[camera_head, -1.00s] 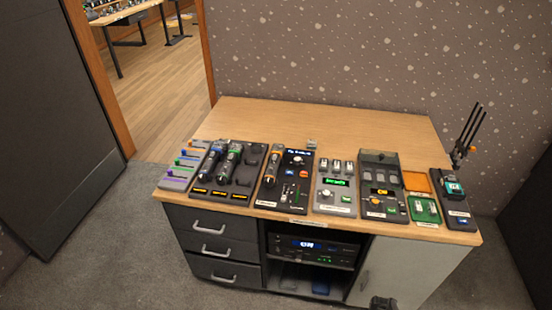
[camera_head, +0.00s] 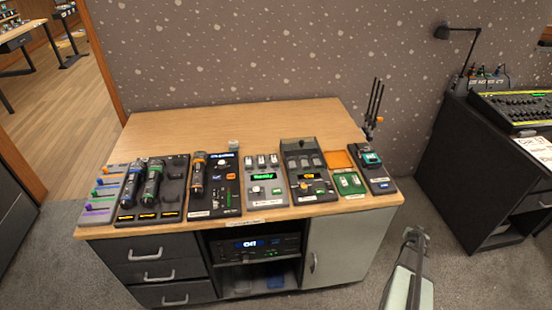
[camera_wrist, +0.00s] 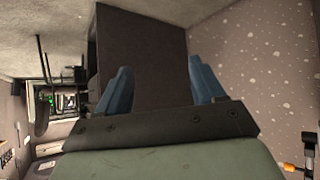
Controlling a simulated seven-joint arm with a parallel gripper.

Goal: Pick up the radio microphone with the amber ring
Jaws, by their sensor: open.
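The microphone with the amber ring (camera_head: 197,178) is a dark handheld body with an orange-amber band near its top. It lies in a dark module on the desk, in the head view. Two more dark microphones lie to its left, one with a green ring (camera_head: 153,183) and one with a blue ring (camera_head: 130,186). My gripper (camera_wrist: 160,66) is open and empty in the wrist view, with two blue fingers apart. My arm shows at the lower right of the head view, in front of the desk and well away from the microphones. The wrist view shows no microphone.
The wooden desk (camera_head: 230,117) has a clear back half. Faders (camera_head: 102,193) stand at its left; several modules and an upright dark antenna-like part (camera_head: 373,103) stand to the right. A dark side table (camera_head: 470,150) with a mixer (camera_head: 520,108) stands further right. Carpet lies between.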

